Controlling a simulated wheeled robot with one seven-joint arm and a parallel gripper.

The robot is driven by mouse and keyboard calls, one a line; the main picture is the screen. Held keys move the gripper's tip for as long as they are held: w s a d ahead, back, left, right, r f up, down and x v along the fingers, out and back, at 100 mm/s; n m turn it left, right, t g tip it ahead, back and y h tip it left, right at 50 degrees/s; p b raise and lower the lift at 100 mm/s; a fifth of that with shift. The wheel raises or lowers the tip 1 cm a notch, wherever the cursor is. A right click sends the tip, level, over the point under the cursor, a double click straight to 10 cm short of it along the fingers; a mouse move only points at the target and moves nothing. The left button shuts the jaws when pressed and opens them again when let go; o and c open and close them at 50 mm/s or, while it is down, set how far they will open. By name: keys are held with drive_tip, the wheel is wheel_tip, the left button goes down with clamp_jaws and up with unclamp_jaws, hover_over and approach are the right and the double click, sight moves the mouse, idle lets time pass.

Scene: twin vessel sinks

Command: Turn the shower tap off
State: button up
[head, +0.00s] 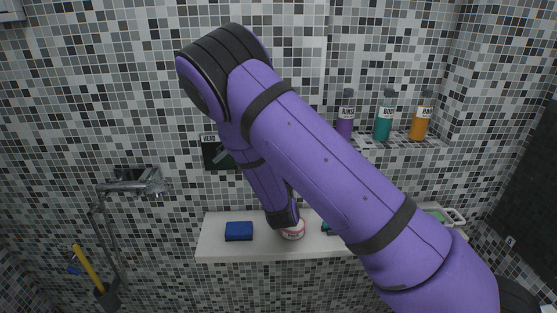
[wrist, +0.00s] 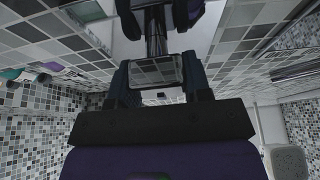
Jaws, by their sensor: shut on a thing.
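The shower tap with a shower head (head: 145,184) is on the tiled wall at the left in the head view. A dark panel (head: 211,158) under a "HEAD" label is partly behind my arm. A small grey lever-like piece (head: 221,154) shows on it. My purple arm reaches from the lower right up to the left, then bends down; my fingers are hidden in the head view. In the wrist view my gripper (wrist: 158,78) has dark fingers either side of a shiny grey piece (wrist: 157,70) with a tile pattern, and is shut on it. Which part this is, I cannot tell.
A white ledge (head: 220,251) holds a blue sponge (head: 239,231) and a white-and-red tub (head: 293,231). Purple, teal (head: 385,118) and orange (head: 421,118) bottles stand on a niche shelf. A yellow-handled brush (head: 88,268) stands in a holder at lower left.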

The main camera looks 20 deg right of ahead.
drive_tip(key=o, duration=0.9)
drive_tip(key=shift+s+f, duration=0.1)
drive_tip(key=shift+s, duration=0.05)
drive_tip(key=v, duration=1)
drive_tip(key=shift+s+f, duration=0.1)
drive_tip(key=shift+s, duration=0.2)
